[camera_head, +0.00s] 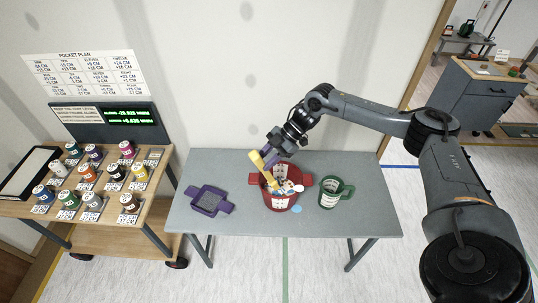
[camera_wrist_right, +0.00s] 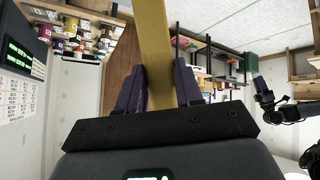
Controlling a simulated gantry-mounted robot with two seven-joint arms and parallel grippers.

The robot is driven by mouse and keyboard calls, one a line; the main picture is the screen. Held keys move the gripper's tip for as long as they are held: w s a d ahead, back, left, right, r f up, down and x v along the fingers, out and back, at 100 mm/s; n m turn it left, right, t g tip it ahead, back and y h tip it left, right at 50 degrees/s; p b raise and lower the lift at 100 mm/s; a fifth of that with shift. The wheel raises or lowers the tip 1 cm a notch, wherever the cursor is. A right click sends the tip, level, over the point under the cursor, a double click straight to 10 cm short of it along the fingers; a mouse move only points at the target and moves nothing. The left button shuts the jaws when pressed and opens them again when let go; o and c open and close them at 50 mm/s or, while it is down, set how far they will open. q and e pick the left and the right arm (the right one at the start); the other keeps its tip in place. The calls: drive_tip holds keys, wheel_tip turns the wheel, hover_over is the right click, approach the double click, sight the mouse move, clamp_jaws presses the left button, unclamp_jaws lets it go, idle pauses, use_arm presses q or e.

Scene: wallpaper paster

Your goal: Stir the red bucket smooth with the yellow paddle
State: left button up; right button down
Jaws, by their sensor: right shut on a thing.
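The red bucket (camera_head: 281,201) stands on the grey table, with red handles or grips at its sides and white and bluish contents showing inside. The yellow paddle (camera_head: 259,163) is tilted, its upper end in my right gripper (camera_head: 268,157) and its lower part reaching into the bucket. In the right wrist view the paddle (camera_wrist_right: 157,50) runs between the two purple fingers of my right gripper (camera_wrist_right: 158,85), which are shut on it. The paddle's lower end is hidden among the bucket's contents. My left gripper is not in view.
A purple tray (camera_head: 209,200) lies left of the bucket, and a green mug-like container (camera_head: 331,194) stands to its right. A small blue spot (camera_head: 296,209) lies in front of the bucket. A wooden cart (camera_head: 100,207) with several paint pots stands at the left. The table's right end is clear.

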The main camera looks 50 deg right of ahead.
drive_tip(key=d+f+b, duration=0.1)
drive_tip(key=f, duration=0.1)
drive_tip(key=d+f+b, duration=0.1)
drive_tip(key=f, duration=0.1)
drive_tip(key=f+b, duration=0.2)
drive_tip(key=shift+w+d+f, duration=0.1)
drive_tip(key=shift+d+f, duration=0.2)
drive_tip(key=shift+d, duration=0.1)
drive_tip(key=f+b, duration=0.1)
drive_tip(key=d+f+b, duration=0.1)
drive_tip(key=f+b, duration=0.1)
drive_tip(key=f, duration=0.1)
drive_tip(key=shift+d, duration=0.3)
drive_tip(key=shift+w+d+f+b, duration=0.1)
drive_tip(key=shift+d+f+b, duration=0.2)
drive_tip(key=shift+f+b, duration=0.35)
drive_tip(key=shift+s+d+f+b, duration=0.1)
drive_tip(key=shift+d+f+b, duration=0.2)
drive_tip(key=shift+f+b, duration=0.35)
drive_tip(key=shift+w+d+f+b, duration=0.1)
drive_tip(key=shift+d+f+b, duration=0.2)
drive_tip(key=shift+f+b, duration=0.35)
drive_tip(key=shift+r, duration=0.1)
drive_tip(key=shift+d, duration=0.1)
